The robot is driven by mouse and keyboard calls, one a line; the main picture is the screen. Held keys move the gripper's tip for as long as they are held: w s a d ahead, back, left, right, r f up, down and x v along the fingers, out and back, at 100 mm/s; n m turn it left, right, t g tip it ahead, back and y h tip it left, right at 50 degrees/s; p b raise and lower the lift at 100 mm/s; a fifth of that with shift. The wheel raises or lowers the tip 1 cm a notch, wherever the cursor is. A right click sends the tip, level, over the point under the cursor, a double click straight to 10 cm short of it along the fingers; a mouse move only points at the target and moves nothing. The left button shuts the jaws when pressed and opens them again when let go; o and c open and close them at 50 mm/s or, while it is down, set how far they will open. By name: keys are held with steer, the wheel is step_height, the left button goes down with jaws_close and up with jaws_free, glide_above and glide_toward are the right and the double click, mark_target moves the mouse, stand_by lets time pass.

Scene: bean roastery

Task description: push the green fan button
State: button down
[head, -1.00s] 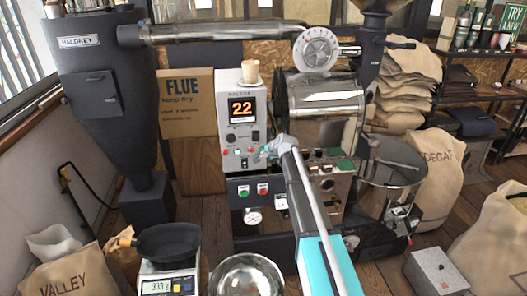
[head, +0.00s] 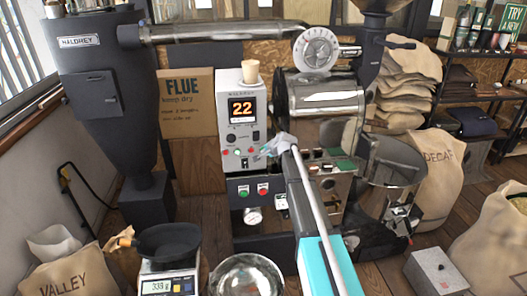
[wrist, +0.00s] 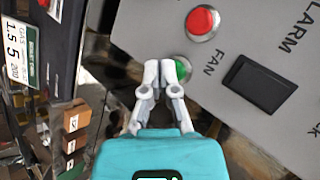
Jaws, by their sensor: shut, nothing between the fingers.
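The green fan button (wrist: 181,72) sits on the grey control panel beside the printed word FAN in the wrist view, partly hidden by a fingertip. My gripper (wrist: 160,68) is shut and empty, its fingertips overlapping the button's left side in the picture. I cannot tell whether they touch it. In the head view my gripper (head: 277,146) is at the lower right edge of the white control panel (head: 233,82), which has a lit 22 display. The fan button cannot be made out clearly there.
A red button (wrist: 202,22) and a black rocker switch (wrist: 260,82) flank the fan button. Below the white panel are another green button (head: 243,191) and red button (head: 263,189). The steel roaster drum (head: 318,92) stands to the right. A cup (head: 250,70) sits on the panel's top.

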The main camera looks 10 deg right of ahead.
steer(key=shift+w, duration=0.45)
stand_by(0.5)
steer(key=shift+s, duration=0.9)
steer(key=shift+s, duration=0.1)
stand_by(0.3)
steer(key=s, duration=0.4)
steer(key=shift+s, duration=0.4)
stand_by(0.6)
